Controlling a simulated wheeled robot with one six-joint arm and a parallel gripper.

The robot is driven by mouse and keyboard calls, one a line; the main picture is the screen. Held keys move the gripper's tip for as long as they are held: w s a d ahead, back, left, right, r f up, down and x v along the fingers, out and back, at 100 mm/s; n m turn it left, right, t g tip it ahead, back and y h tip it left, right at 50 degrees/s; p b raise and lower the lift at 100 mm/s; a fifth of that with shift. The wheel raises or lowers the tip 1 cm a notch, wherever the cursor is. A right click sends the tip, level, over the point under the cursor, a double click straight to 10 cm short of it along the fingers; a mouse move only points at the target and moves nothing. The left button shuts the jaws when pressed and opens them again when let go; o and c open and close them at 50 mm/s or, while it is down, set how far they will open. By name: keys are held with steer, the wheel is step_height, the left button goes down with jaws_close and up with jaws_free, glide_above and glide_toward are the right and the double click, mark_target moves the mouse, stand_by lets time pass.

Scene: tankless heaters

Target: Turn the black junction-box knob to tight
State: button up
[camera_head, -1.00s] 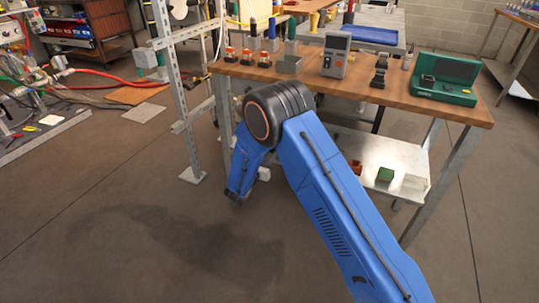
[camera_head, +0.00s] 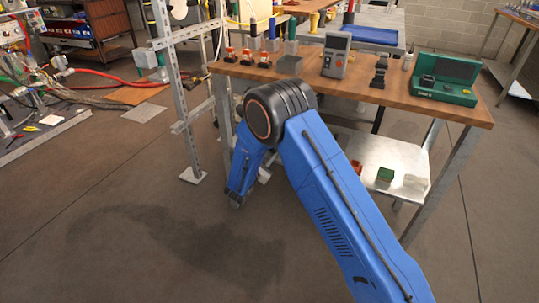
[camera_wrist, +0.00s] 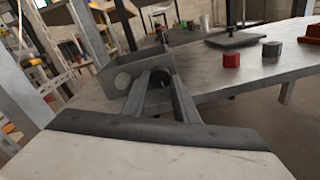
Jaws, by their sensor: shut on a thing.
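The black junction-box knob (camera_wrist: 159,82) shows in the wrist view as a dark round shape at the face of a grey box (camera_wrist: 107,82). My gripper (camera_wrist: 160,88) reaches to it, with one finger on each side, shut on the knob. The knob's marking and its turn angle are too dark and small to read. In the head view, my blue arm bends down in front of the bench's left end and hides most of the gripper and the knob.
The wooden bench (camera_head: 440,103) holds a grey meter (camera_head: 335,56) and a green case (camera_head: 445,80). A metal upright (camera_head: 172,80) stands left of my arm. The lower shelf (camera_head: 400,155) carries small blocks. In the wrist view, a red knob (camera_wrist: 231,60) stands on a grey surface.

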stand_by(0.4)
steer(key=o, duration=1.1)
steer(key=shift+c, duration=0.2)
steer(key=shift+s, duration=0.15)
steer(key=v, duration=1.7)
steer(key=shift+s+r, duration=0.1)
